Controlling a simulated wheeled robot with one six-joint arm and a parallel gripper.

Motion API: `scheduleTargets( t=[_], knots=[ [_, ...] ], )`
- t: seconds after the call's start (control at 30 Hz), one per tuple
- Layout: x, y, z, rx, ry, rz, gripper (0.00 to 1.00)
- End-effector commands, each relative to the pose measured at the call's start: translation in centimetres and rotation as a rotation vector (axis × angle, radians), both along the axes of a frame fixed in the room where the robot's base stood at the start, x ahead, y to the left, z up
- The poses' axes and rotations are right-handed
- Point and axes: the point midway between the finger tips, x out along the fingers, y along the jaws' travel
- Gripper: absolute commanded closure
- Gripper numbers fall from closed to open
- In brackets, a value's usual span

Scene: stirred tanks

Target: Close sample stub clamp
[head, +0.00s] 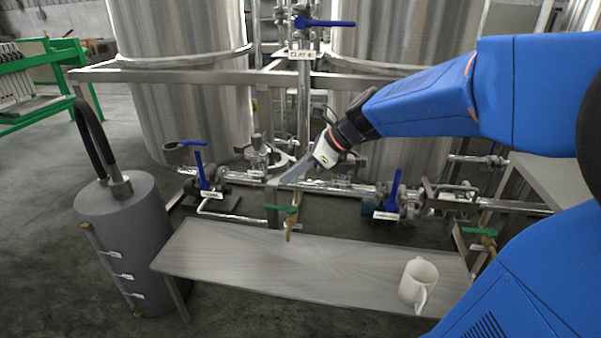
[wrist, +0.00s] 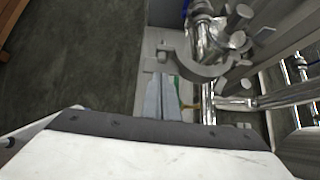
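A grey curved metal clamp piece (wrist: 212,72) arches beside the pipework in the wrist view, just beyond my fingertips. It looks swung open, but its other half is hard to make out. In the head view a ring-like metal fitting (head: 281,159), probably the same clamp, sits on the stub behind my gripper. My gripper (head: 275,184) points down and left at the pipe run. Its two pale fingers (wrist: 163,100) lie side by side with no clear gap, and nothing shows between them. Whether a fingertip touches the clamp cannot be told.
A green-handled tap (head: 281,208) hangs just below my gripper. Blue-handled valves (head: 203,172) (head: 393,195) stand left and right on the pipe. Large tanks (head: 180,80) and a frame rail (head: 170,74) stand behind.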

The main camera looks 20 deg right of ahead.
Motion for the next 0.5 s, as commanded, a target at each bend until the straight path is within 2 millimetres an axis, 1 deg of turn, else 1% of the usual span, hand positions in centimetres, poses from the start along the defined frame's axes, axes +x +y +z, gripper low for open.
scheduleTargets(
  t=[0.03,0.2,0.5],
  knots=[
    [-0.1,0.7,0.0,-0.001,-0.002,-0.025,1.0],
    [0.0,2.3,0.0,-0.001,-0.001,-0.13,1.0],
    [0.6,4.7,0.0,-0.001,-0.002,-0.296,1.0]
  ],
)
